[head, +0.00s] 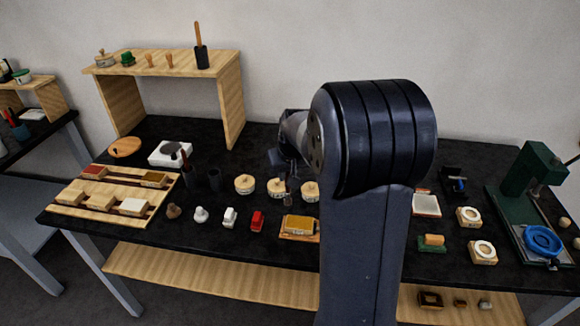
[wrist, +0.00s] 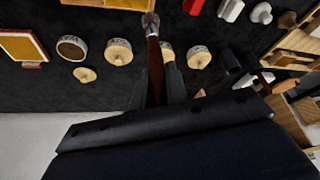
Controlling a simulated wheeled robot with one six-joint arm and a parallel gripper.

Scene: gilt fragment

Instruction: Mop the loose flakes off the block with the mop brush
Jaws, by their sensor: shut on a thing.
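The block (head: 299,223), with a golden-yellow top, sits on a small wooden board at the front middle of the black table in the head view. A wooden edge, likely that board's, is cut off at the top of the wrist view. My gripper (head: 277,160) is above and behind the block. In the wrist view my gripper (wrist: 158,88) is shut on the red-brown handle of the mop brush (wrist: 153,52). The brush's head (head: 288,200) hangs down close to the block; I cannot tell whether it touches. Loose flakes are too small to make out.
Round wooden-rimmed pots (head: 245,184) stand behind the block. A red object (head: 257,220) and a white one (head: 229,217) stand left of it. A green-based pad (head: 432,242) is to the right. My arm hides the table just right of the block.

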